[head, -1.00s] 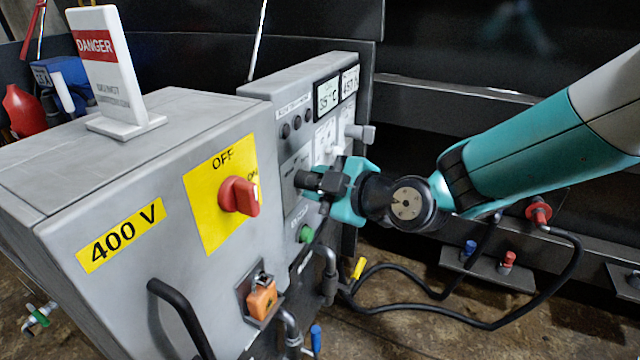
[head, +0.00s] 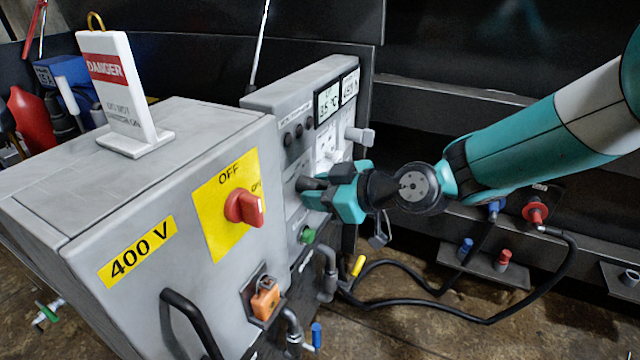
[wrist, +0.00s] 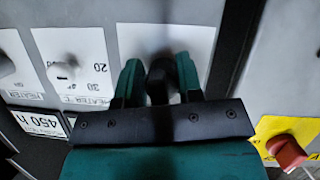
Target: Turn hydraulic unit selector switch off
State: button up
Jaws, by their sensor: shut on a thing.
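The hydraulic unit's grey control panel (head: 290,160) stands right of the 400 V cabinet. In the wrist view, a dark selector knob (wrist: 160,72) sits on a pale label plate (wrist: 200,45). My gripper (head: 316,192) reaches the panel from the right in the head view. In the wrist view, the teal fingers of my gripper (wrist: 158,82) are shut on the knob, one on each side. The fingers hide much of the knob in the head view, and its pointer and markings cannot be read.
A red rotary switch (head: 245,207) on a yellow OFF/ON plate and an orange padlock (head: 265,300) are on the 400 V cabinet (head: 150,190). A DANGER sign (head: 118,85) stands on top. A green button (head: 307,235) sits below my gripper. Black hoses (head: 450,318) lie at right.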

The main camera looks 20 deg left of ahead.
jog(key=shift+m+g+p, duration=0.45)
jog(key=shift+m+g, duration=0.05)
jog(key=shift+m, duration=0.2)
jog(key=o, duration=0.6)
jog(key=shift+c, duration=0.2)
jog(key=shift+d, duration=0.1)
jog(key=p+v, duration=0.2)
jog(key=v, duration=1.5)
jog(key=shift+d, duration=0.2)
